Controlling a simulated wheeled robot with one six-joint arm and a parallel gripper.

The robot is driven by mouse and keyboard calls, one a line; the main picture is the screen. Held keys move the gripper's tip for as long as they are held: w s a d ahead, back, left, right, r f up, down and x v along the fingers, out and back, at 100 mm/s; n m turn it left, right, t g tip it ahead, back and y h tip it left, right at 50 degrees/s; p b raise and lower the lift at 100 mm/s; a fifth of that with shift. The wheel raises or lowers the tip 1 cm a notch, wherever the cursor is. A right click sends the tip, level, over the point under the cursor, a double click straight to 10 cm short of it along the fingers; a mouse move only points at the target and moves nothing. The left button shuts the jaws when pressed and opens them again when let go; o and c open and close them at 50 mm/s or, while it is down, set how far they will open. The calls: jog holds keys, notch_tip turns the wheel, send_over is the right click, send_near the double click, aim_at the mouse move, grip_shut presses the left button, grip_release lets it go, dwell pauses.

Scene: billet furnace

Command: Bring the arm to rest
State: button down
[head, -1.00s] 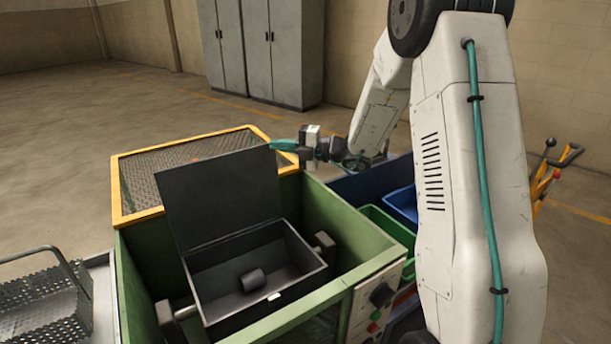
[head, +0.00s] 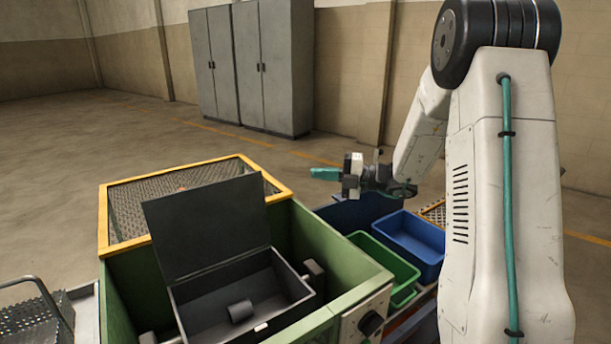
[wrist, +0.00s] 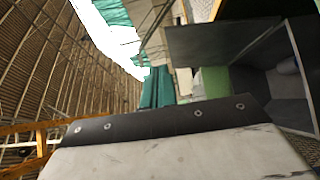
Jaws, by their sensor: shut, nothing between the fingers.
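My gripper (head: 325,174) shows in the head view as teal fingers pointing left, with nothing held in them. It is in the air behind and to the right of the open dark box, clear of it. My white arm (head: 508,200) stands at the right of the head view. In the wrist view the teal fingers (wrist: 158,88) show at the centre, with a pale, scuffed surface filling the bottom.
The dark box (head: 290,326) with raised lid (head: 205,225) sits in a green housing (head: 340,262), a small dark cylinder (head: 240,311) inside. A yellow-framed mesh cover (head: 190,188) is behind. Green (head: 385,262) and blue (head: 412,240) bins stand right. Grey cabinets (head: 262,65) stand at the back.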

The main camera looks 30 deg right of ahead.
jog(key=v, duration=0.5)
jog(key=s+a+f+n+g, duration=0.3)
jog(key=s+f+n+g, duration=0.15)
jog(key=n, duration=0.45)
jog(key=s+a+r+n+g+h, duration=0.1)
jog(key=s+a+n+h, duration=0.3)
jog(key=s+n, duration=0.6)
jog(key=s+a+r+n+g+h, duration=0.2)
jog(key=s+a+r+n+h, duration=0.2)
jog(key=s+n, duration=0.6)
jog(key=s+a+r+n+g+h, duration=0.2)
jog(key=s+a+n+h, duration=0.2)
jog(key=s+n, duration=0.6)
jog(key=shift+r+n+h, duration=0.2)
jog(key=shift+n+h, duration=0.9)
jog(key=shift+n, duration=1.1)
